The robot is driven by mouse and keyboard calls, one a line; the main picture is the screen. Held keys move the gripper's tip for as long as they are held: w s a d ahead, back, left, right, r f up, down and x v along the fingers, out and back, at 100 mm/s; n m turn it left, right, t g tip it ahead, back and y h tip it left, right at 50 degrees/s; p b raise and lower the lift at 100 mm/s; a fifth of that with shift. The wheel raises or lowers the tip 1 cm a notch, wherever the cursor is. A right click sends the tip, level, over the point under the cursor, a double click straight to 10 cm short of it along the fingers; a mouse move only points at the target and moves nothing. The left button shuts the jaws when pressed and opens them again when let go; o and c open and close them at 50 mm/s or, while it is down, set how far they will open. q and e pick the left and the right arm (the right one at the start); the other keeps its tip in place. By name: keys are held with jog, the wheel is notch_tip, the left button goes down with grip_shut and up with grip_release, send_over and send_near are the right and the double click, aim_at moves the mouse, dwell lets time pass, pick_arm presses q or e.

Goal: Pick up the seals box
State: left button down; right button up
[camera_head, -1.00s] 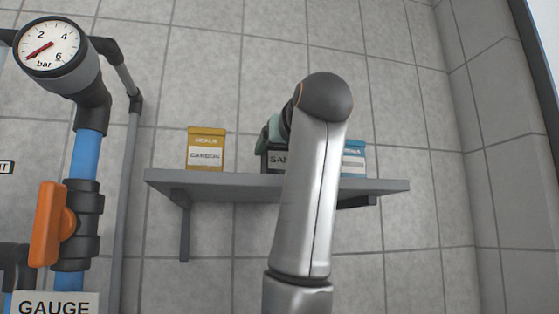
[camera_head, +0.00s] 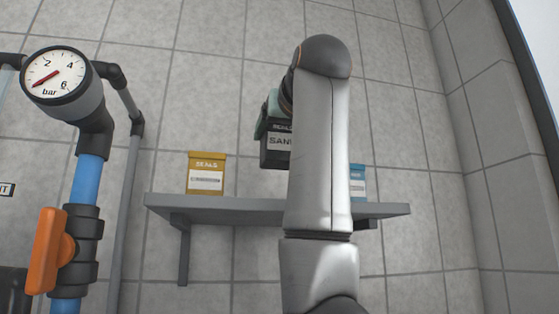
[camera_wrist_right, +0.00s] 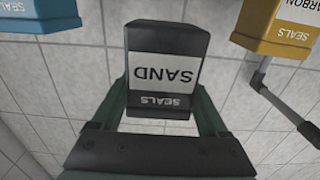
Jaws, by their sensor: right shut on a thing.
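The black seals box (camera_head: 276,151) with a white SAND label is in the head view, raised above the grey shelf (camera_head: 240,208). My right gripper (camera_head: 268,115) is shut on it, and my right arm hides the box's right part. In the right wrist view the box (camera_wrist_right: 168,42) shows upside down between the two green fingers of the right gripper (camera_wrist_right: 165,103). My left gripper is not in view.
A yellow seals box (camera_head: 206,172) stands on the shelf's left part. A blue seals box (camera_head: 357,183) stands on the right, partly behind my arm. A pressure gauge (camera_head: 57,76) and an orange valve handle (camera_head: 48,252) are on pipes at the left. The tiled wall is behind.

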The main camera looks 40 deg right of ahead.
jog(key=s+a+r, duration=0.6)
jog(key=s+a, duration=0.1)
jog(key=a, duration=0.1)
jog(key=shift+s+r, duration=0.15)
jog(key=shift+s, duration=0.25)
jog(key=shift+d, duration=0.1)
